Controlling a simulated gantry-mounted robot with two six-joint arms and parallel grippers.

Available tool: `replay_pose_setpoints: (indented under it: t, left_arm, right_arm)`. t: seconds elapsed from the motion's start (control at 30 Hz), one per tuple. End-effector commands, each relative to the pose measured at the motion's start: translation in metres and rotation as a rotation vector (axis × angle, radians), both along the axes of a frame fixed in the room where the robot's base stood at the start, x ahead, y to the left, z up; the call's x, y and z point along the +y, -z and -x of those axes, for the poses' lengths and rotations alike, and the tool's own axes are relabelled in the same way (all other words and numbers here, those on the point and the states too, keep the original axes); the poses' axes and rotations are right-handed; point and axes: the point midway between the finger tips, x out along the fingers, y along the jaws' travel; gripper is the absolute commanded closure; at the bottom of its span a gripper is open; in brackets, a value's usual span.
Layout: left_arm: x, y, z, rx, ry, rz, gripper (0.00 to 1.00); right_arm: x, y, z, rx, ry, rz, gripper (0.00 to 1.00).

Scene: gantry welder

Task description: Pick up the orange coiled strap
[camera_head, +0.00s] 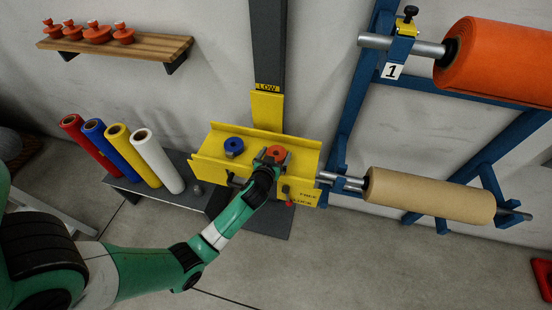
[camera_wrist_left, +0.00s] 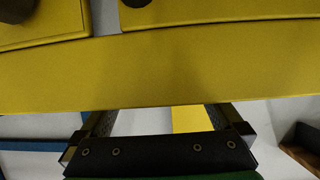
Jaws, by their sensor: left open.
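The orange coiled strap (camera_head: 277,152) is a small round roll on the yellow bracket (camera_head: 200,155), at the right part of its top. My left gripper (camera_head: 271,158) is at the strap, with its jaws open and close to the roll's near side. I cannot tell whether the fingers touch it. In the left wrist view the two fingers stand apart, and their tips are hidden behind a broad yellow panel (camera_wrist_left: 160,70). The strap does not show in that view. My right gripper is in neither view.
A blue coil (camera_head: 233,146) sits on the same bracket, left of the strap. A grey post (camera_head: 268,45) rises behind it. Colored rolls (camera_head: 158,160) stand on a low bench at left. A blue rack with a brown roll (camera_head: 430,196) is at right.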

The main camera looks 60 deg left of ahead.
Motion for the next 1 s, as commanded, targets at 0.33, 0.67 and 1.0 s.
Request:
replay_pose_setpoints:
  t: [0.33,0.67,1.0]
  left_arm:
    - [0.0012,0.0001,-0.0012,0.001,0.000,0.001,0.22]
    - [0.0011,-0.0007,-0.0014,-0.002,0.001,0.000,0.79]
    - [0.0012,-0.0087,-0.0014,-0.002,0.000,0.001,0.79]
  right_arm:
    - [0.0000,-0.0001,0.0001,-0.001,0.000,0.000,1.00]
    - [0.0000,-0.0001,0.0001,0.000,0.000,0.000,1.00]
    - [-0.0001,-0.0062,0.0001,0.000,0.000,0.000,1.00]
